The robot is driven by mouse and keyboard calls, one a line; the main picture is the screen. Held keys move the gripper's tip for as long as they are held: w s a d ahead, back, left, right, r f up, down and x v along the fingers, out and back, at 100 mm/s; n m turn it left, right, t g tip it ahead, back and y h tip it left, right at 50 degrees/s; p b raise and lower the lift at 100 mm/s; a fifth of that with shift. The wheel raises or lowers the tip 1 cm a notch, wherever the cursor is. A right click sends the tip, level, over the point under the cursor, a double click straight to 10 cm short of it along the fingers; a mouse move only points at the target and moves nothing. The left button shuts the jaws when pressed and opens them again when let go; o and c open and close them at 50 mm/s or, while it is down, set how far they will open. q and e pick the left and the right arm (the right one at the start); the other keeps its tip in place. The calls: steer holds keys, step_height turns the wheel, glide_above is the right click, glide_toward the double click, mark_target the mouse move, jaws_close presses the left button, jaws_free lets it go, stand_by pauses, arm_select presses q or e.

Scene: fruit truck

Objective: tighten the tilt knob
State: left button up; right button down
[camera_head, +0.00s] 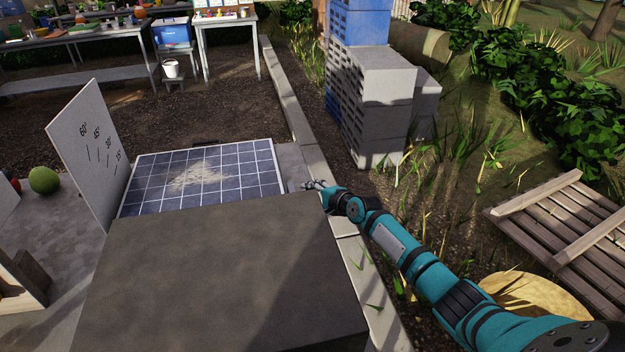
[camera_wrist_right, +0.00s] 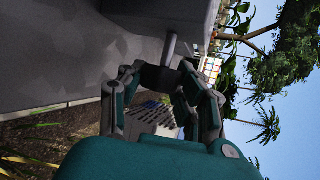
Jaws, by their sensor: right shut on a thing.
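The tilt knob (camera_wrist_right: 157,78) is a dark round piece on the end of a grey shaft (camera_wrist_right: 171,48) in the right wrist view. My right gripper (camera_wrist_right: 161,73) is shut on it, one finger on each side. In the head view my right gripper (camera_head: 313,186) is small, at the right side of the solar panel (camera_head: 240,183); the knob is too small to make out there. The panel is blue with a white grid and a sandy patch in its middle. A white board (camera_head: 88,150) with angle marks stands left of it. My left gripper is not in view.
A large dark box surface (camera_head: 215,270) fills the near foreground. Stacked grey crates (camera_head: 378,90) stand beyond my right arm. A wooden pallet (camera_head: 575,235) lies at the right. A green melon (camera_head: 43,180) sits at the far left. Worktables (camera_head: 80,38) stand at the back.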

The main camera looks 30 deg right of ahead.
steer(key=g+p, duration=0.1)
steer(key=p, duration=0.1)
steer(key=g+p, duration=0.1)
steer(key=p, duration=0.1)
steer(key=shift+r+m+g, duration=0.4)
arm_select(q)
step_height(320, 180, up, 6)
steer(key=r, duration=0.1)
arm_select(e)
steer(key=shift+w+f+g+p, duration=0.15)
steer(key=shift+g+p, duration=0.25)
steer(key=shift+g, duration=0.4)
steer(key=shift+a+f+m+g+y, duration=0.15)
steer(key=shift+m+g+y, duration=0.15)
steer(key=shift+g, duration=0.2)
steer(key=shift+f+g+b, duration=0.15)
steer(key=shift+g+b, duration=0.15)
steer(key=shift+b, duration=0.2)
steer(key=m+g+b, duration=0.1)
steer(key=g+b, duration=0.2)
steer(key=b, duration=0.6)
steer(key=shift+f+y, duration=0.2)
steer(key=shift+y, duration=0.2)
arm_select(q)
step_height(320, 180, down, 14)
steer(key=b, duration=0.3)
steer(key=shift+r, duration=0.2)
arm_select(e)
steer(key=shift+r+g, duration=0.2)
steer(key=shift+g, duration=0.5)
